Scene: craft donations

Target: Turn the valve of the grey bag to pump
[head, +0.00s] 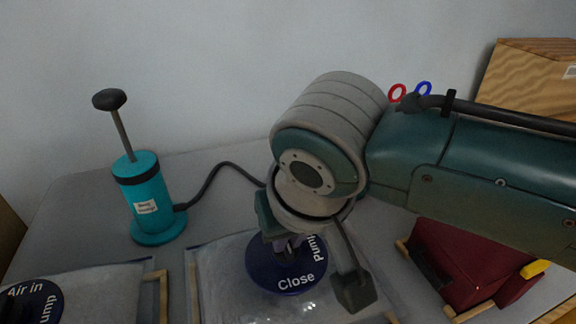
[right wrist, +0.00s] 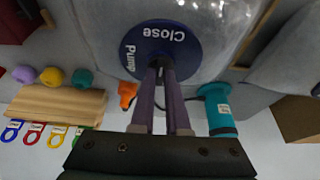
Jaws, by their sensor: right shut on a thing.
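The grey bag (head: 222,290) lies on the table in the middle of the head view. Its round dark blue valve (head: 262,272) carries the words "Close" and "Pump" and also shows in the right wrist view (right wrist: 185,42). My right gripper (head: 288,244) comes down on the valve from above. In the right wrist view its purple fingers (right wrist: 161,72) are shut on the middle of the valve, where the handle is mostly hidden. My wrist covers part of the valve in the head view. My left gripper is not in view.
A teal hand pump (head: 148,195) with a black hose stands behind at left. Another bag's valve (head: 32,302), marked "Air in", is at front left. A dark red bag (head: 465,265) lies at right. An orange object (right wrist: 127,93) shows beside the valve.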

